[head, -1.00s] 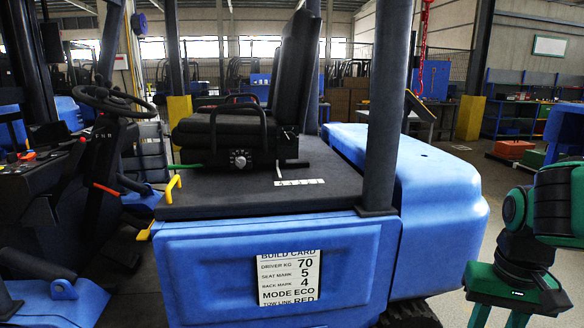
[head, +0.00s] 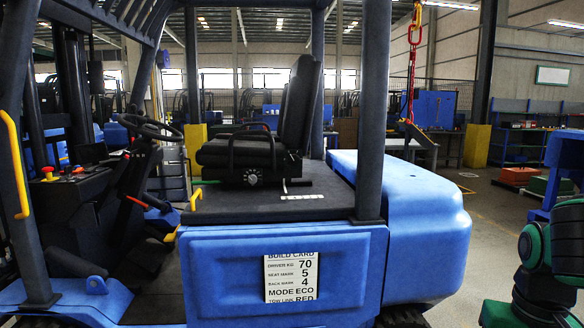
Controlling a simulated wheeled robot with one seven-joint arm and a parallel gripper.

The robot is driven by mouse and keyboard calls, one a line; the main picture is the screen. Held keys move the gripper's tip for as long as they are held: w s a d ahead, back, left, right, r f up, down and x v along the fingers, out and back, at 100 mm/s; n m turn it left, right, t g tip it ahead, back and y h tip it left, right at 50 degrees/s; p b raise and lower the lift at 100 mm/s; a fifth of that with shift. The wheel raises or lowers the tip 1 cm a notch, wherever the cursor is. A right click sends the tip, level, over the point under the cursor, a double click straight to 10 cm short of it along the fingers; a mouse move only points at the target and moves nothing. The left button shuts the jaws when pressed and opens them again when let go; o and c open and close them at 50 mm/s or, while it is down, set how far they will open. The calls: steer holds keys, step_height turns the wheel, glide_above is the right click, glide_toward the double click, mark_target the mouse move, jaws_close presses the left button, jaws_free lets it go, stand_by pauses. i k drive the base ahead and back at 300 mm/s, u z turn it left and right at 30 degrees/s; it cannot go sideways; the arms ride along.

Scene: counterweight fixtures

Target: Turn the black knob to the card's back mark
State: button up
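The build card (head: 291,278) is on the blue side panel of the forklift and reads BACK MARK 4, SEAT MARK 5. A small round dial with a dark centre and pale marks (head: 252,179), which looks like the black knob, is on the side of the seat base. Its setting is too small to read. The black seat (head: 240,152) stands above it, its backrest (head: 300,105) leaning slightly back. My green and black gripper (head: 515,314) is at the lower right, well away from the knob. Its fingertips are cut off by the frame edge.
A green lever (head: 206,182) and a pale scale strip (head: 302,197) are near the seat base. The dark roof post (head: 371,115) stands right of the seat. Yellow handles (head: 17,165) and the steering wheel (head: 150,127) are at left. Open floor shows at right.

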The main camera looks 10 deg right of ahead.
mark_target(293, 159)
steer(key=u, duration=0.45)
steer(key=i, duration=1.1)
